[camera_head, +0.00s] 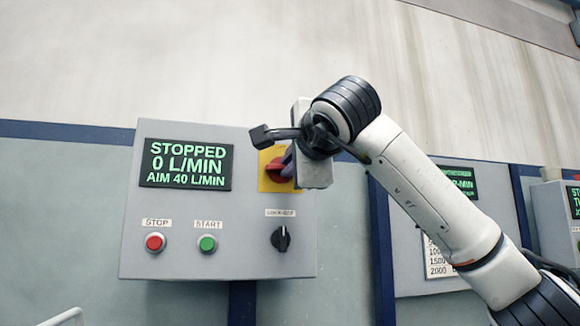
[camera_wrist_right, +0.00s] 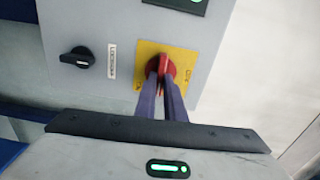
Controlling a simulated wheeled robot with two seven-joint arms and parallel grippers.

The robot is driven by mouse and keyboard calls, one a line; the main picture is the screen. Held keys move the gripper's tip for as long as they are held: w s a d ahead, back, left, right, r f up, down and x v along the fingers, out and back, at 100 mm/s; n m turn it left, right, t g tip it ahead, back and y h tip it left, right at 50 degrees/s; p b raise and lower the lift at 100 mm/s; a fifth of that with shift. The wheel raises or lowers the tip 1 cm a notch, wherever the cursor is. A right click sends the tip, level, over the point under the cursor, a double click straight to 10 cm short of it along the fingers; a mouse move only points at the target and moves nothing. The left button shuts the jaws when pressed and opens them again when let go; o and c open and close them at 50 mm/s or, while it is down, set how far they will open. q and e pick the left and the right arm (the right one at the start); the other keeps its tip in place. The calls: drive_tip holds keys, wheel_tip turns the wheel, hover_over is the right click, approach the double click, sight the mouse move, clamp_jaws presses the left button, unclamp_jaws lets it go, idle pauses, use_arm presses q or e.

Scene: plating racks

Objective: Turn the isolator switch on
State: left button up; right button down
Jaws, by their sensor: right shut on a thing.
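The isolator switch is a red rotary handle (camera_head: 277,169) on a yellow plate (camera_head: 267,183), at the upper right of a grey control box (camera_head: 130,255). In the right wrist view the red handle (camera_wrist_right: 166,68) sits between the two finger tips. My right gripper (camera_head: 287,165) is shut on the red handle; its fingers (camera_wrist_right: 162,84) reach onto it from in front. The gripper body hides the right part of the yellow plate in the head view. My left gripper is not in view.
The box has a screen (camera_head: 186,164) reading STOPPED, 0 L/MIN, AIM 40 L/MIN. Below are a red STOP button (camera_head: 155,242), a green START button (camera_head: 207,243) and a black knob (camera_head: 281,238). Another panel (camera_head: 415,280) stands behind my right arm.

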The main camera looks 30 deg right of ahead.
drive_tip(key=shift+m, duration=0.4)
drive_tip(key=c, duration=1.8)
unclamp_jaws()
drive_tip(key=shift+c, duration=0.2)
use_arm(q)
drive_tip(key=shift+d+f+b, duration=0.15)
drive_tip(key=shift+b, duration=0.45)
use_arm(e)
drive_tip(key=v, duration=1)
drive_tip(key=shift+s, duration=0.15)
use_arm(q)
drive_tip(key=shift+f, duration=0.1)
